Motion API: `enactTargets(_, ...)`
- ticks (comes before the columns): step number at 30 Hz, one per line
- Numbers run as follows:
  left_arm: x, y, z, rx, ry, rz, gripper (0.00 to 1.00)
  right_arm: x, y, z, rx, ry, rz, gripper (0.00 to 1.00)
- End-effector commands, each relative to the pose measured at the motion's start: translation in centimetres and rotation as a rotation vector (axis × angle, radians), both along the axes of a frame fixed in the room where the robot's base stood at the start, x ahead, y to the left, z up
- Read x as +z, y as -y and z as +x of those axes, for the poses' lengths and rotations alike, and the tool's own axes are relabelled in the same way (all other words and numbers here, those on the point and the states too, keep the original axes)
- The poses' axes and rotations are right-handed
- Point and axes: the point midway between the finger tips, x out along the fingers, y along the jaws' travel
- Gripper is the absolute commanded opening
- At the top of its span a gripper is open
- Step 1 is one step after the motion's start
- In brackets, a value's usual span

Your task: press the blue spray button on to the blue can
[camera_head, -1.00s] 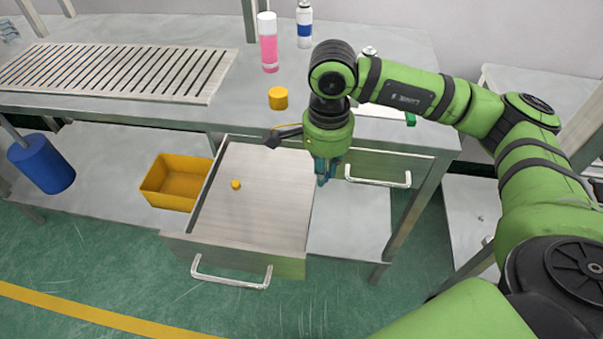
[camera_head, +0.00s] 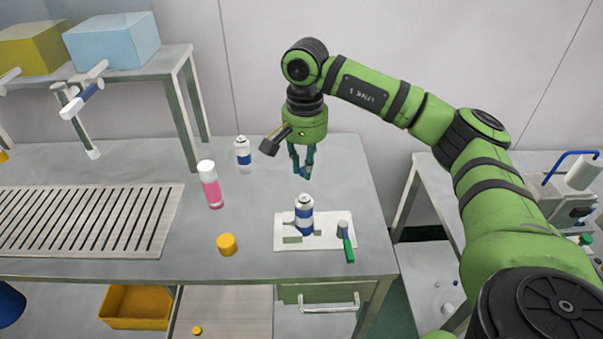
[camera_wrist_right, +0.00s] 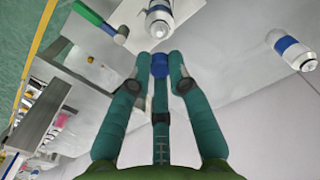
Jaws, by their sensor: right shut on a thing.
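My right gripper (camera_head: 303,172) is shut on the small blue spray button (camera_head: 303,174). It holds the button in the air above the table, up and slightly behind the can on the mat. In the right wrist view the blue button (camera_wrist_right: 160,66) sits between the fingertips. A white can with a blue band (camera_head: 304,222) stands upright on a white mat (camera_head: 283,244); it also shows at the top of the wrist view (camera_wrist_right: 158,22). A second blue-banded can (camera_head: 243,158) stands farther back left. My left gripper is not in view.
A pink bottle with a white cap (camera_head: 211,190) and a yellow cap (camera_head: 227,244) stand left of the mat. A green-handled tool (camera_head: 347,245) lies on the mat's right side. A slotted grate (camera_head: 80,220) covers the left of the table. A yellow bin (camera_head: 137,305) is below.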

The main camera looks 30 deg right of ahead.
Motion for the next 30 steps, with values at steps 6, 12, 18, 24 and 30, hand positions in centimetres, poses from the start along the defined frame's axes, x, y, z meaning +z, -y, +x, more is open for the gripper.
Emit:
enactTargets(6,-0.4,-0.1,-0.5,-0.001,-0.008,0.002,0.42,-0.5,0.1,0.1,0.009,-0.001,0.001,0.11)
enactTargets(12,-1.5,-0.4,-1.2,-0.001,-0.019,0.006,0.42,-2.1,0.1,0.0,0.007,-0.001,0.0,0.11)
enactTargets(18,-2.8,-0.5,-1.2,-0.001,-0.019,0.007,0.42,-4.1,0.1,0.0,0.007,0.0,0.0,0.11)
enactTargets(24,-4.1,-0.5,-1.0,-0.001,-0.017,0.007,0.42,-5.7,0.1,0.0,0.007,0.0,0.0,0.11)
enactTargets(30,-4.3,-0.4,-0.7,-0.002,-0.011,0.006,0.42,-6.1,0.1,0.1,0.007,0.0,0.0,0.11)
